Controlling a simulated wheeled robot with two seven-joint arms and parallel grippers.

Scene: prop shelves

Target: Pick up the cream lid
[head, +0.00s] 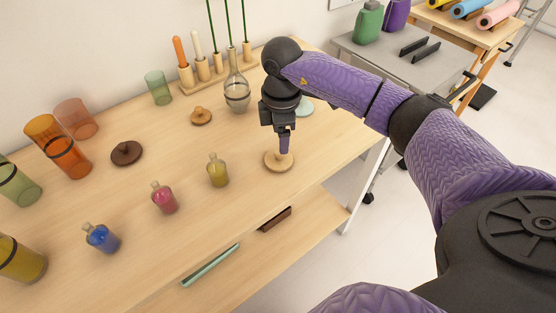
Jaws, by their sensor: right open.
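The cream lid (270,163) is a pale round disc lying on the wooden table near its right front edge. My right gripper (284,151) points straight down just above the middle of the lid, and its fingers hide the lid's knob. The fingers are open, but whether they touch the knob or stand around it cannot be told from this view. My left gripper is not in view.
A mint lid (305,107) lies behind my right gripper. The table surface around the cream lid is clear.

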